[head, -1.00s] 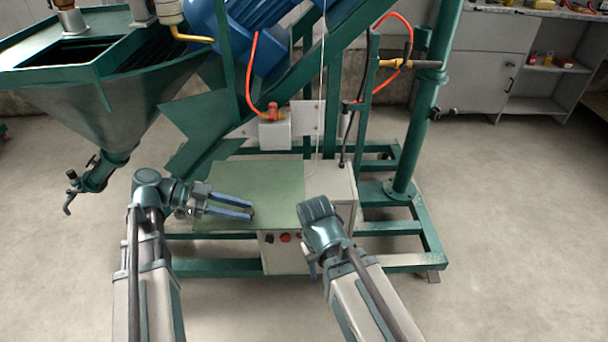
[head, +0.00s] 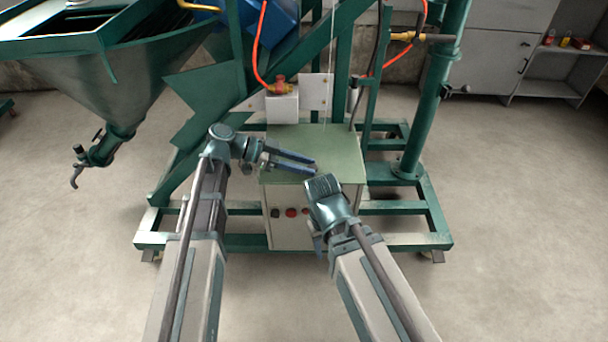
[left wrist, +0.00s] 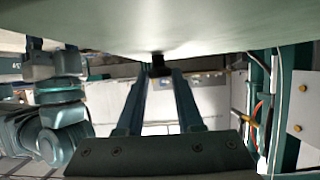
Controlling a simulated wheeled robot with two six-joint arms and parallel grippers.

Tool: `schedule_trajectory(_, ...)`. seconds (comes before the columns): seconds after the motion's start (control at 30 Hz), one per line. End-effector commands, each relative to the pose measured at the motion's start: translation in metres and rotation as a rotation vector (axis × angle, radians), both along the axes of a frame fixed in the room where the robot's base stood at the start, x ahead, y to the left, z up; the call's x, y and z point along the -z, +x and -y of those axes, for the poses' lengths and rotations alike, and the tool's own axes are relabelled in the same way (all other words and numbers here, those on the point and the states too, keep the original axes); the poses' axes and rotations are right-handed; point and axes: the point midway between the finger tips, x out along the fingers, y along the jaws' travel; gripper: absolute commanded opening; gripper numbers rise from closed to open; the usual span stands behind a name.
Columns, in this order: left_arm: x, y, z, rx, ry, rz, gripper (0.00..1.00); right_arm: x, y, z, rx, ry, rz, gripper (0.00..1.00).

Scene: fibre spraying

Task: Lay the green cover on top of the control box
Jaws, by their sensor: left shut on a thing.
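The green cover (head: 338,148) is a flat pale green panel. In the head view it lies over the top of the control box (head: 286,231), roughly lined up with it; whether it touches the box I cannot tell. My left gripper (head: 315,166) is over the cover, its fingers pointing right. In the left wrist view the cover (left wrist: 230,25) fills the top, and the left gripper (left wrist: 158,72) is shut on a small dark handle (left wrist: 158,66) at the cover's face. My right gripper (head: 317,240) is in front of the box, its fingers mostly hidden.
The green machine frame (head: 420,225) surrounds the box on both sides and behind. A hopper (head: 110,85) stands at the left, and a red hose (head: 257,50) hangs behind the box. A grey cabinet (head: 500,55) is at the back right. The front floor is clear.

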Motion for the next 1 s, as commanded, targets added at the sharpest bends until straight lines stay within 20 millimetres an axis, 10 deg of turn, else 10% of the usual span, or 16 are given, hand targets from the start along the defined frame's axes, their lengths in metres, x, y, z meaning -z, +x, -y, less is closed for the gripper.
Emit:
schedule_trajectory(0.87,0.038,0.0,0.0,0.0,0.0,0.0,0.0,0.038,0.0,-0.001,-0.006,0.002,0.001,0.5)
schedule_trajectory(0.9,0.036,0.0,0.0,0.0,0.0,0.0,0.43,0.036,0.0,0.0,-0.006,0.003,0.001,0.5)
schedule_trajectory(1.0,0.036,0.0,0.0,0.0,0.0,0.0,0.61,0.036,0.0,0.0,-0.006,0.003,0.001,0.5)
